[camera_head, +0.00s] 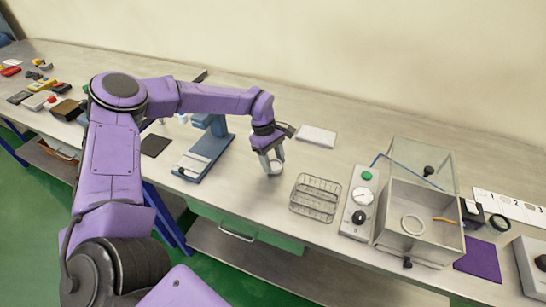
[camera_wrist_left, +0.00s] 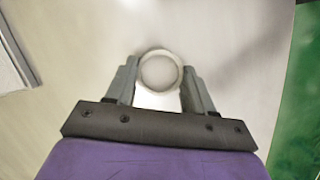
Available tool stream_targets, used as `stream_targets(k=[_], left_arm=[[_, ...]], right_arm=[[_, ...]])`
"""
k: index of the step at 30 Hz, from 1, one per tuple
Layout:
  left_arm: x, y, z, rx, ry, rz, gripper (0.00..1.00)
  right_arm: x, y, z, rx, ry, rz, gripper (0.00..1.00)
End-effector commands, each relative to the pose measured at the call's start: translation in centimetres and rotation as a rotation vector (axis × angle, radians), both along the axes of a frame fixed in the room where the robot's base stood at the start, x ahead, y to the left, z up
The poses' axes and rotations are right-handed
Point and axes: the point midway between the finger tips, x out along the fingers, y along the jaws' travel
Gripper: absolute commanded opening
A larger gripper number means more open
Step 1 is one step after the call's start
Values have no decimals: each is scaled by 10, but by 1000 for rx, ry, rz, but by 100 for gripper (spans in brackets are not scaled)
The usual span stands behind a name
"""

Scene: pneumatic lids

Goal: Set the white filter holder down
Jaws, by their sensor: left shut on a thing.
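My left gripper (camera_head: 270,163) is over the bench top, between the blue press-like stand and the wire rack. Its two grey fingers (camera_wrist_left: 160,88) are shut on a round, white, ring-shaped filter holder (camera_wrist_left: 160,54), which shows between the fingertips in the left wrist view. In the head view the holder (camera_head: 275,168) is a small pale ring low at the fingertips, close to the bench surface. I cannot tell whether it touches the bench. My right gripper is not in view.
A wire rack (camera_head: 315,197) stands right of the gripper, and a blue stand (camera_head: 207,152) left of it. A white pad (camera_head: 316,136) lies behind. Further right are a control box (camera_head: 357,215) and a clear-lidded chamber (camera_head: 407,243). The bench's front edge is close.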

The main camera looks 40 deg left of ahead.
Motion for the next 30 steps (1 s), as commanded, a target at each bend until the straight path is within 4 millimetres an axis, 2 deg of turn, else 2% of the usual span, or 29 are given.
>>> stream_targets(k=[1,13,14,15,16,25,27,30], left_arm=[[0,0,-1,0,1,0,24],[0,0,-12,-1,-1,1,24],[0,0,-11,0,-1,0,59],[0,0,-10,0,-1,0,72],[0,0,-10,0,-1,0,78],[0,0,-8,0,0,0,78],[0,0,-2,0,-2,1,78],[2,6,12,0,-7,1,78]], right_arm=[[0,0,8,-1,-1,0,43],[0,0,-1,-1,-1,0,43],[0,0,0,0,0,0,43],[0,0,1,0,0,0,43],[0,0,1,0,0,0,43],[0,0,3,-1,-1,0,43],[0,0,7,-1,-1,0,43],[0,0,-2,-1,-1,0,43]])
